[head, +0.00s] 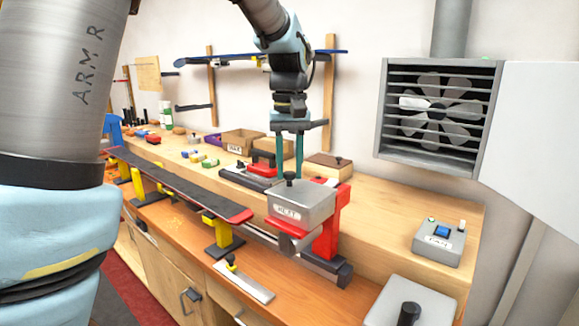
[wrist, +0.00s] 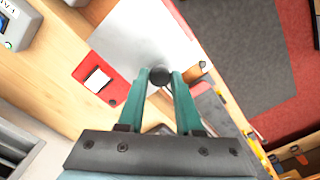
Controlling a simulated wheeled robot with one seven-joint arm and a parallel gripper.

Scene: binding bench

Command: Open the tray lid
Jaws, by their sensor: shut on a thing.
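The tray (head: 298,212) is a grey metal box with a white label, on a red stand at the front edge of the bench in the head view. Its flat grey lid (head: 309,192) has a dark round knob (head: 290,178). My gripper (head: 289,172) points straight down over the lid, with its teal fingers on either side of the knob. In the wrist view the knob (wrist: 160,76) sits between the fingertips, over the pale lid (wrist: 135,40). My gripper is shut on the knob. The lid appears to lie on the tray; I cannot see a gap.
A long dark ski or board (head: 180,183) lies on yellow supports to the left. A grey box with a blue button (head: 441,232) stands to the right. A vent fan (head: 438,108) hangs on the wall. Wooden blocks (head: 328,160) and a bin (head: 242,141) stand behind the tray.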

